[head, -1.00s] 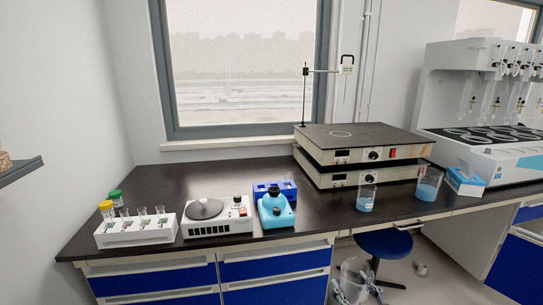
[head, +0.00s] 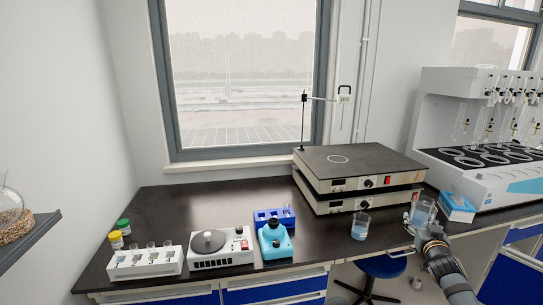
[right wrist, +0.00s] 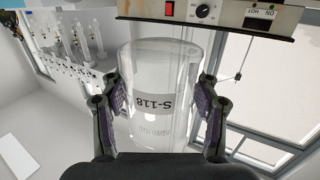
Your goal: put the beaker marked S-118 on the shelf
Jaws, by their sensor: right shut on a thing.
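The beaker marked S-118 (right wrist: 155,120) is clear and sits between the two fingers of my right gripper (right wrist: 158,105) in the right wrist view. Its label reads upside down there, and I see no liquid in it. In the head view my right gripper (head: 418,228) is at the bench's front edge, right of the hotplates. A grey shelf (head: 40,240) juts in at the left edge, bearing a round glass flask (head: 10,206) on a cork ring. My left gripper is not in view.
Another beaker with blue liquid (head: 360,228) stands near the front edge. Stacked hotplates (head: 352,165), a blue-white box (head: 458,206) and a distiller (head: 445,110) stand right. A tube rack (head: 145,264) and stirrer (head: 222,259) stand left. The bench's back left is clear.

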